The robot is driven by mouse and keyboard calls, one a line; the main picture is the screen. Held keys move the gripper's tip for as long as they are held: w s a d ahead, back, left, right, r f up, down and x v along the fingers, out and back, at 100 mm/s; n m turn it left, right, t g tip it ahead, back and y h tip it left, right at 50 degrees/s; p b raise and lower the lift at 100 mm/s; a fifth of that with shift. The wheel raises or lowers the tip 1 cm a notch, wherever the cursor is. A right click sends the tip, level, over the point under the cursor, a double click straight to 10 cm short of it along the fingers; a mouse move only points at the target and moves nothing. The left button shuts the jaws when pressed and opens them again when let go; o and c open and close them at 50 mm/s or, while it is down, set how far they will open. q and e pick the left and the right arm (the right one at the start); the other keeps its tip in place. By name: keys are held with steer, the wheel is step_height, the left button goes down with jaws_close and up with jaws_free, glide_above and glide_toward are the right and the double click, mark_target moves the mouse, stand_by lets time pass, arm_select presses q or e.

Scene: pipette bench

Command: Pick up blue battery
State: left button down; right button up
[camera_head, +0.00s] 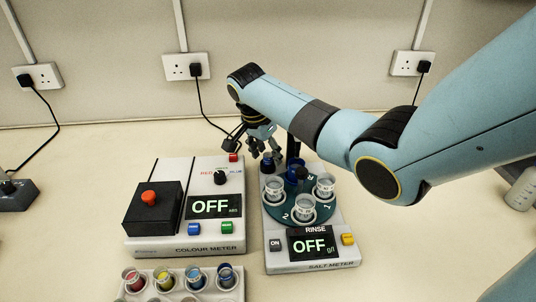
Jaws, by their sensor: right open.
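My right arm comes in from the right, and its gripper (265,153) points down behind the salt meter (270,258). The gripper is open. A small dark blue cylinder (267,165) shows just below the fingertips, at the back left of the salt meter; it looks like the blue battery, but it is too small to be sure. I cannot tell whether the fingers touch it. My left gripper is not in view.
The carousel holds clear cups, one of them the front cup (302,208). The colour meter (150,246) stands to the left, and a white rack (240,292) of coloured vials lies in front. Wall sockets and cables are behind.

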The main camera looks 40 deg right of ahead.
steer(key=shift+d+f, duration=0.1)
steer(key=shift+f, duration=0.2)
jaws_close()
